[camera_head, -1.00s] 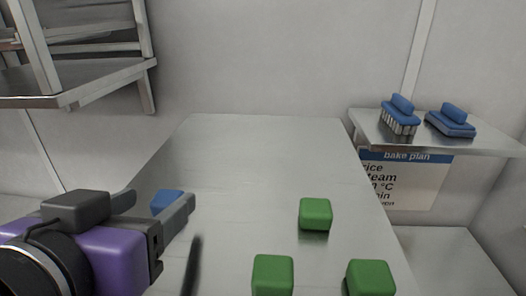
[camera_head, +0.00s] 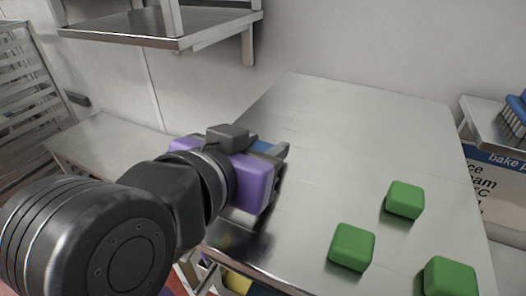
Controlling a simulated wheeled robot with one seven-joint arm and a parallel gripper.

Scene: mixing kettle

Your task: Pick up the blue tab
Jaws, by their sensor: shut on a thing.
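The blue tab (camera_head: 262,146) shows as a small patch of blue between the fingers of my gripper (camera_head: 275,152). My gripper has a purple body and is shut on the tab, at the left part of the steel table. Most of the tab is hidden behind the gripper's body and fingers. I cannot tell whether the tab touches the table top.
Three green blocks, one near the middle (camera_head: 405,200), one in front (camera_head: 352,247) and one at front right (camera_head: 449,278), sit on the steel table (camera_head: 350,120). A wall shelf (camera_head: 160,30) hangs upper left. A side shelf (camera_head: 490,135) holds blue brushes. The table's back is clear.

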